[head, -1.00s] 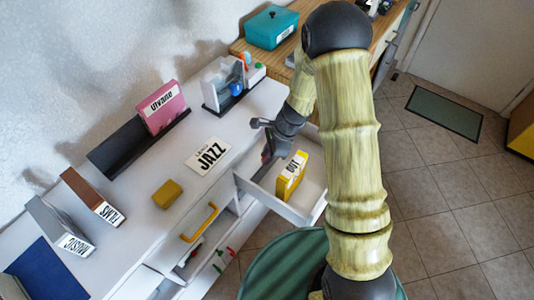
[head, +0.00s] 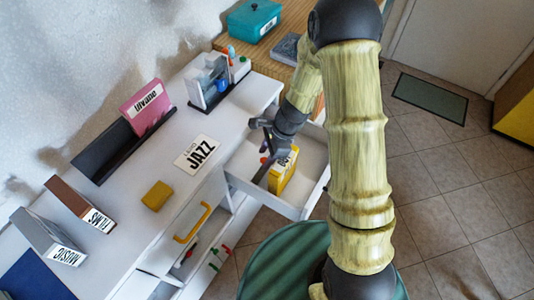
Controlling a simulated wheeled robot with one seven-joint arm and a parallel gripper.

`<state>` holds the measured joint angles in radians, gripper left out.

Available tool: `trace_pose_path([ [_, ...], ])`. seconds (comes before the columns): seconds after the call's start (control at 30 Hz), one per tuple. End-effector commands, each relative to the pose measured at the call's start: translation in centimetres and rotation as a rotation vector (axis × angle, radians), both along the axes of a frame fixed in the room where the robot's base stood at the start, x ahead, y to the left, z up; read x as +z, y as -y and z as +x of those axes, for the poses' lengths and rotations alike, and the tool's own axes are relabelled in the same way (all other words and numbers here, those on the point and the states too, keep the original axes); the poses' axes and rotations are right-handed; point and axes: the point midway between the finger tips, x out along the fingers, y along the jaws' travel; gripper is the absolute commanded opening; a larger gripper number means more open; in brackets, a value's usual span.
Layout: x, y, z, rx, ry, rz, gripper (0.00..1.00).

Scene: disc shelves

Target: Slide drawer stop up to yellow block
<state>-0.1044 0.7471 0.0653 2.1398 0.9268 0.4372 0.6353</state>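The white drawer (head: 240,187) is pulled out from the cabinet. A yellow block-like case (head: 286,172) with a white label stands upright in it, towards the right. My gripper (head: 262,150) points down into the drawer, just left of the yellow case. A dark grey, plate-like part hangs below it beside the case; I cannot tell whether it is a finger or the drawer stop. A small reddish spot shows near it. The gripper's opening and any contact are too small to tell. A smaller plain yellow block (head: 157,195) lies on the cabinet top.
A JAZZ card (head: 196,153) lies on the cabinet top (head: 215,125) behind the drawer. A black rack (head: 105,150) holds a pink case (head: 147,106). Brown (head: 78,203) and grey (head: 48,238) cases stand at left. A yellow handle (head: 193,222) sticks out in front.

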Motion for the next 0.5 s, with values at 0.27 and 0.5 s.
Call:
trace_pose_path([
  [0.27,0.4,0.2,0.0,-0.001,-0.002,0.002,0.43],
  [0.5,3.4,1.3,0.3,-0.001,0.002,0.001,0.43],
])
